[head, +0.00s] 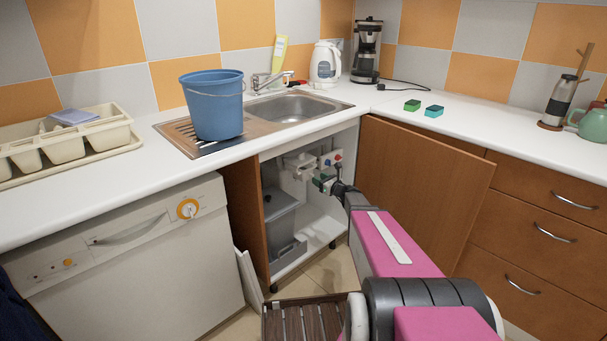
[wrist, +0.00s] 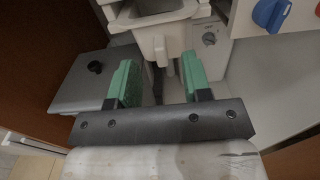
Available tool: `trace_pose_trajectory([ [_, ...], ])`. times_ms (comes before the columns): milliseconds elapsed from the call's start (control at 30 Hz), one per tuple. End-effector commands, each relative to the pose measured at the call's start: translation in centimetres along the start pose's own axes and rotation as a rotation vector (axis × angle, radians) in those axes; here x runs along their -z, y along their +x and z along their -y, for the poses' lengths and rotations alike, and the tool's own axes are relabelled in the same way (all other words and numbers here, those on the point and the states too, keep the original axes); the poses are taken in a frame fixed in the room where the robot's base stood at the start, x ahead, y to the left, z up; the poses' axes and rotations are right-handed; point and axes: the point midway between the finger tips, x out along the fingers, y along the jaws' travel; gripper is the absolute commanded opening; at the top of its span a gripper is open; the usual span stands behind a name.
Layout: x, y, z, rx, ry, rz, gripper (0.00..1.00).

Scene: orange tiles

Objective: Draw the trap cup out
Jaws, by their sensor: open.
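The white sink trap (head: 298,163) hangs under the sink inside the open cabinet. In the wrist view the white trap cup (wrist: 157,42), with a small front tab, shows below a wider white housing (wrist: 150,15). My gripper (head: 322,182) reaches into the cabinet. In the wrist view its two green fingers (wrist: 160,82) are apart with nothing between them at the tips. The cup lies just beyond the fingertips, roughly in line with the gap. I cannot tell whether any finger touches it.
A grey lidded bin (head: 279,220) stands in the cabinet below the trap. Red and blue valve knobs (wrist: 268,14) are at the right. The open cabinet door (head: 425,190) stands right of my arm. A blue bucket (head: 213,105) stands on the drainboard beside the sink (head: 292,108).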

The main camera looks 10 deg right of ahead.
Motion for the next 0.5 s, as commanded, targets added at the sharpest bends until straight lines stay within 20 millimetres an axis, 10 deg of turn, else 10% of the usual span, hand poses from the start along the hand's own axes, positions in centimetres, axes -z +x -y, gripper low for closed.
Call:
trace_pose_trajectory([
  [500, 0.1, 4.5, 0.0, 0.0, -0.001, 0.0, 0.45],
])
